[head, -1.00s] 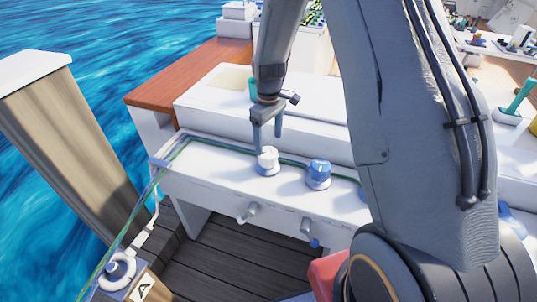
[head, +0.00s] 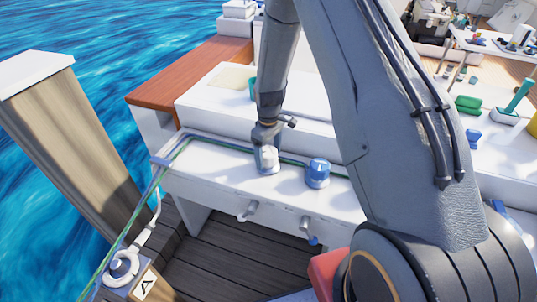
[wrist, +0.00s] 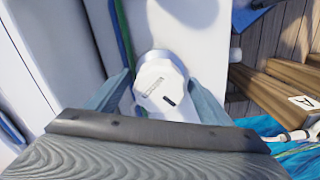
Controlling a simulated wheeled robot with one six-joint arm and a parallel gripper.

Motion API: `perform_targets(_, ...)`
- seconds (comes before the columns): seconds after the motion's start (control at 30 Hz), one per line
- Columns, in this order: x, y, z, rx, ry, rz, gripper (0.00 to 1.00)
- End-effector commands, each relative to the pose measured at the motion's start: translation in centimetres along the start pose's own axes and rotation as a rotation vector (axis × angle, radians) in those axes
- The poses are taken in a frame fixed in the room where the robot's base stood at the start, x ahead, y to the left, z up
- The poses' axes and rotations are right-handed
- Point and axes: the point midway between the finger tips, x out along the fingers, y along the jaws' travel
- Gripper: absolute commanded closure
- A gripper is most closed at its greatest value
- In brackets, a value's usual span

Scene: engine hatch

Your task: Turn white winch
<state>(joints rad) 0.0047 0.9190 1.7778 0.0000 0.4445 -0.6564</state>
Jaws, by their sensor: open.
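The white winch (head: 268,158) stands on the white ledge, left of a blue-topped winch (head: 318,172). In the wrist view the white winch (wrist: 160,85) shows its faceted top with a dark slot, between my two fingers. My gripper (head: 266,143) is over it, pointing down, with a finger on either side. My gripper (wrist: 160,92) is open in the wrist view. I cannot tell whether the fingers touch the winch. The head view hides part of the winch behind my gripper.
A green and blue rope (head: 215,146) runs along the ledge behind the winches. Two handles (head: 248,211) stick out of the ledge's front face. A wooden post (head: 70,140) and water are at the left. A raised white hatch box (head: 225,108) stands behind the ledge.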

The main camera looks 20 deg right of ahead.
Motion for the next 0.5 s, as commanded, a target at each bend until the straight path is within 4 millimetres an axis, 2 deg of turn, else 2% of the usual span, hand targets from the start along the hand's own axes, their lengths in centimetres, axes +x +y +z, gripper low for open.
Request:
perform_targets(0.07,-0.01,0.00,0.00,0.000,0.000,0.000,0.29)
perform_targets(0.2,-0.02,0.00,0.00,0.000,0.000,0.000,0.53)
perform_targets(0.3,-0.02,-0.01,0.01,0.000,0.000,0.000,0.67)
perform_targets(0.5,-0.02,-0.02,0.01,0.012,0.000,0.000,0.67)
